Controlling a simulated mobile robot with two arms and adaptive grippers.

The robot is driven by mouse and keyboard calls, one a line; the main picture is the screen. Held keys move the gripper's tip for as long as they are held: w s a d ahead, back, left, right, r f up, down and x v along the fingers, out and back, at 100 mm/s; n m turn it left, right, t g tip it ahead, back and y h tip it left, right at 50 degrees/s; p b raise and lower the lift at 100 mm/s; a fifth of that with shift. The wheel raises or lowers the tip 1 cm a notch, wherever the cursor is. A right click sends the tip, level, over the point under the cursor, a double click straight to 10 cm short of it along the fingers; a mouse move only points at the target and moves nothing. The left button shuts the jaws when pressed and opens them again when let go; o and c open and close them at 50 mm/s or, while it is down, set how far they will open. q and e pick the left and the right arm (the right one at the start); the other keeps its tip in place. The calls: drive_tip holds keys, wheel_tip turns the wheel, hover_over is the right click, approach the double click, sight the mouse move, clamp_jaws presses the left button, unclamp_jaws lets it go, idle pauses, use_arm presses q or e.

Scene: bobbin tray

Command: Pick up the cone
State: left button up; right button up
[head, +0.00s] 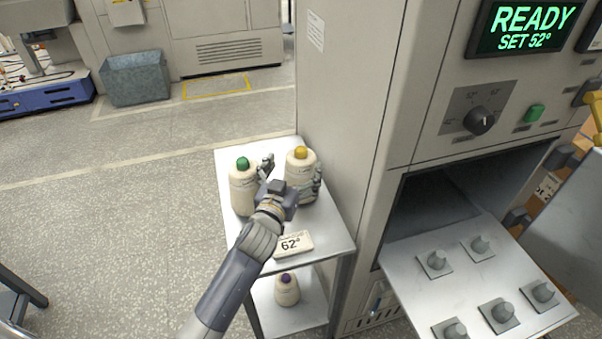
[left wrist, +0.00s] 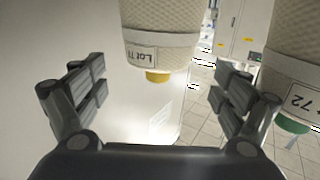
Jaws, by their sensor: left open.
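A cream yarn cone with a yellow tip (head: 299,163) stands upright on the top shelf of a small cart. In the left wrist view this cone (left wrist: 160,50) appears upside down between the fingers, with a label that seems to read "Lot 71". My left gripper (head: 291,176) is open, one finger on each side of the yellow-tipped cone. Contact cannot be told. A green-tipped cone (head: 243,188) stands to its left; it also shows at the right of the left wrist view (left wrist: 292,55). A purple-tipped cone (head: 286,291) stands on the lower shelf. My right gripper is not visible.
The cart (head: 338,236) stands beside a large grey machine (head: 345,90) showing "READY SET 52°". A "62°" card (head: 293,244) lies at the front of the top shelf. An extended tray (head: 405,262) with several pegs is at the right.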

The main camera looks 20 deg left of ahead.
sight(299, 158)
use_arm(q)
drive_tip(key=w+p, duration=0.1)
drive_tip(key=w, duration=0.3)
drive_tip(key=shift+w+d, duration=0.1)
drive_tip(key=shift+w, duration=0.7)
drive_tip(key=shift+c, duration=1.1)
drive_tip(key=c, duration=1.4)
drive_tip(key=shift+c, duration=1.1)
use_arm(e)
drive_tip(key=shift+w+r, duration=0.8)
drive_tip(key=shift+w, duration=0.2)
